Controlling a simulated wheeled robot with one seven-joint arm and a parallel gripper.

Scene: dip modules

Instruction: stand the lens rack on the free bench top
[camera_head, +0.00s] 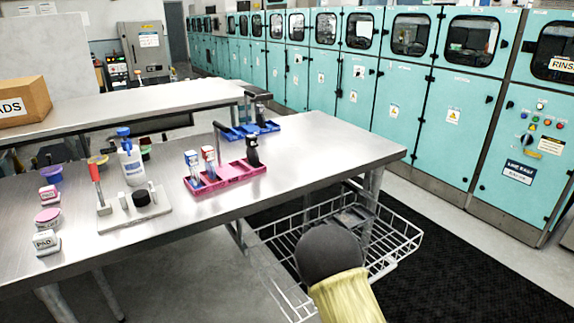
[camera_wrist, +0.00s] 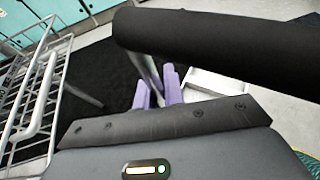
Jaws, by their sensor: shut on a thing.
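A pale wire rack (camera_head: 405,240), the only rack-like thing I make out and seemingly the lens rack, hangs below bench-top level off the front edge. It also fills the left of the wrist view (camera_wrist: 22,112). My dark, rounded arm hides part of it in the head view. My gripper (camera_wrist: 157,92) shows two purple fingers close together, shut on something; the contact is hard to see. The steel bench top (camera_head: 305,150) is bare at its right end.
On the bench stand a pink tray (camera_head: 235,176) with bottles, a blue tray (camera_head: 250,131), a grey stand (camera_head: 133,211) and several small pots at the left. A raised shelf (camera_head: 130,101) runs behind. Teal cabinets (camera_head: 395,105) stand beyond a black mat (camera_head: 455,265).

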